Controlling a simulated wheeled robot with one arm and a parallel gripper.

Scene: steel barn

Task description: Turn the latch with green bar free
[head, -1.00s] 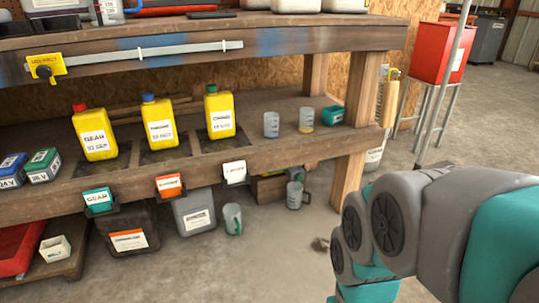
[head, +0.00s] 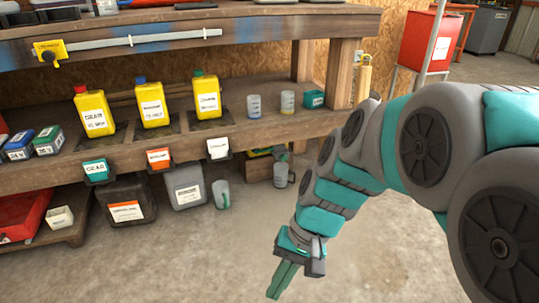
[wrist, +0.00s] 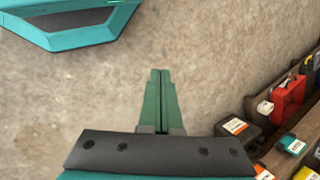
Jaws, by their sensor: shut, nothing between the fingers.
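I cannot make out a latch with a green bar in either view. My gripper (head: 274,292) hangs low over the concrete floor in the head view, in front of the bench and pointing down. Its green fingers also show in the wrist view (wrist: 160,80), pressed together with only a thin line between them and nothing held.
The lower shelf (head: 190,146) holds yellow bottles (head: 153,105), cups (head: 254,105) and small boxes. Dark and grey canisters (head: 184,186) stand below it. A red bin (head: 430,40) on legs is at the right. The floor (head: 200,260) before the bench is clear.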

